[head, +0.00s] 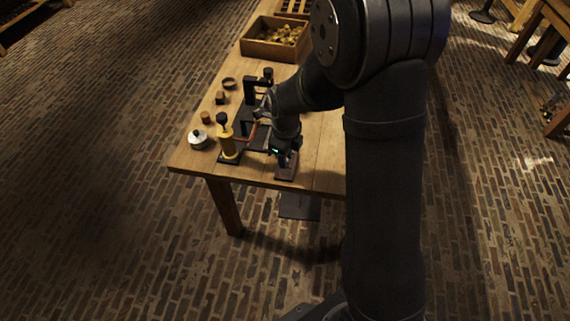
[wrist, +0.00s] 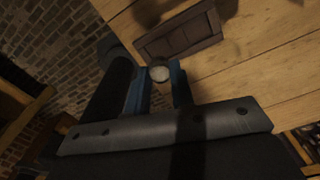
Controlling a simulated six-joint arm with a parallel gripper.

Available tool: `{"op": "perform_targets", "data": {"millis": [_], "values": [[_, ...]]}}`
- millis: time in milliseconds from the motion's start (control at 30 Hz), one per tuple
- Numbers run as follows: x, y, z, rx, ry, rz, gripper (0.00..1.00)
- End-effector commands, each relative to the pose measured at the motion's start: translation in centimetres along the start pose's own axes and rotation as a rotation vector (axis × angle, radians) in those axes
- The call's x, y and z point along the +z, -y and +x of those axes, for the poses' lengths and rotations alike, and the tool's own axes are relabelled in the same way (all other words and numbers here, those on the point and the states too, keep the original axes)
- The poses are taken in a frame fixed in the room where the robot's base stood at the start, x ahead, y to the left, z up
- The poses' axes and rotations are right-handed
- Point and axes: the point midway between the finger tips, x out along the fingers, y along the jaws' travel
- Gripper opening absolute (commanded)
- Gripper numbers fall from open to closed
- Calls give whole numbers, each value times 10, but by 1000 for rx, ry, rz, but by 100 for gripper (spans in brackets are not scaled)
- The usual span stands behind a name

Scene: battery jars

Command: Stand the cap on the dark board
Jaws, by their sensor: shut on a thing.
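My gripper (wrist: 161,80) is shut on a small round pale cap (wrist: 159,73), which sits between its blue fingertips in the wrist view. The dark board (wrist: 180,37) lies on the table just beyond the fingertips there, with a raised rim and a recessed middle. In the head view my gripper (head: 284,157) is low over the dark board (head: 288,173) near the table's front edge. The cap cannot be made out in the head view. Whether it touches the board cannot be told.
Left of my gripper stand a yellow cylinder (head: 228,146) with a dark knob and a silver round lidded pot (head: 198,139). Small brown pieces (head: 206,117) and a dark stand (head: 250,90) are behind. A wooden crate (head: 268,48) is at the back. Table right of the board looks clear.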

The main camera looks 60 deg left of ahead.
Motion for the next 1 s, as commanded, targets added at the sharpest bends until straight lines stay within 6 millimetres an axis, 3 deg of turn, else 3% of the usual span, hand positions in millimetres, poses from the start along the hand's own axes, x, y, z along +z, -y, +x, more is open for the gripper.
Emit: {"op": "perform_targets", "data": {"millis": [333, 733, 767, 833, 1000], "values": [[1, 0, 39, 2, -2, 0, 1], [1, 0, 44, 0, 0, 0, 1], [1, 0, 44, 0, 0, 0, 27], [1, 0, 44, 0, 0, 0, 41], [1, 0, 44, 0, 0, 0, 43]]}}
